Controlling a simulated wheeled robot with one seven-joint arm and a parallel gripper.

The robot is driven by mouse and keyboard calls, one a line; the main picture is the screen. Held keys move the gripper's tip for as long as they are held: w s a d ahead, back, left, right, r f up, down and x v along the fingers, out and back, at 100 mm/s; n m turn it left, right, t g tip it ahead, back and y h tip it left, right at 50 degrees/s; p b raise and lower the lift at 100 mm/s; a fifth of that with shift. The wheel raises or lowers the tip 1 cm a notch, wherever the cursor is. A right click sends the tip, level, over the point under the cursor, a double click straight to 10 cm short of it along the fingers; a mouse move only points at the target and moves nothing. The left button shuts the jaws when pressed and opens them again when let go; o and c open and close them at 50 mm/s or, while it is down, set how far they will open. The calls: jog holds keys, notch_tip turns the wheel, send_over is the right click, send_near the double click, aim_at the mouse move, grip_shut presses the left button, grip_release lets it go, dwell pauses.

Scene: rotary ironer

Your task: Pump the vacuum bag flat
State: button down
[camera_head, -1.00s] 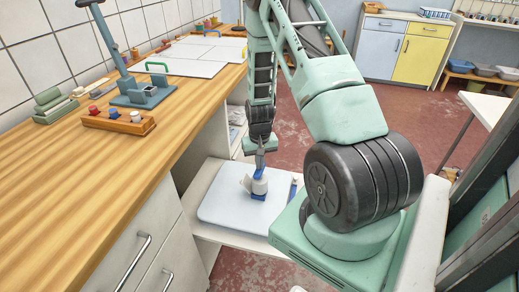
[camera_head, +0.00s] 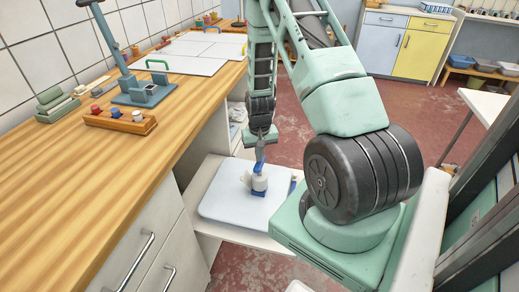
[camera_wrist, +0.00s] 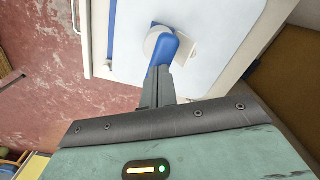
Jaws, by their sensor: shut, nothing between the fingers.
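The vacuum bag (camera_head: 222,207) is a pale, flat, rounded slab on a white pull-out shelf below the worktop. On it stands a small pump with a white body (camera_head: 260,184) and a blue handle (camera_head: 258,168) on top. In the wrist view the pump's blue handle (camera_wrist: 166,46) lies over its white body (camera_wrist: 153,40), with the bag (camera_wrist: 222,40) beside it. My gripper (camera_wrist: 159,78) is shut and empty, its fingertips at the near end of the blue handle. In the head view my gripper (camera_head: 259,158) points down right above the pump; exact contact is unclear.
The wooden worktop (camera_head: 130,165) rises to the left of the shelf. It carries a wooden block with coloured knobs (camera_head: 120,122) and a blue-grey stand (camera_head: 145,93). Drawers with bar handles (camera_head: 135,262) are below. Red floor (camera_head: 300,135) is open beyond the shelf.

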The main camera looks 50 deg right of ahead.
notch_tip(320, 180, up, 7)
jog(key=p, duration=0.5)
dwell(0.7)
jog(key=shift+a, duration=0.1)
dwell(0.4)
jog(key=w+a+r+n, duration=0.1)
jog(key=a+r+n, duration=0.1)
jog(key=a+r, duration=0.45)
jog(key=a+r+n+y, duration=0.1)
jog(key=a+r+n, duration=0.15)
jog(key=a, duration=0.75)
jog(key=w+a+r+n, duration=0.1)
jog(key=a+r+n, duration=0.1)
jog(key=a+r, duration=0.5)
jog(key=s+a+r+n, duration=0.4)
jog(key=s+a, duration=0.4)
jog(key=s, duration=0.1)
jog(key=s+a+r+n, duration=0.4)
jog(key=s+a, duration=0.5)
jog(key=s, duration=0.1)
jog(key=shift+r, duration=0.35)
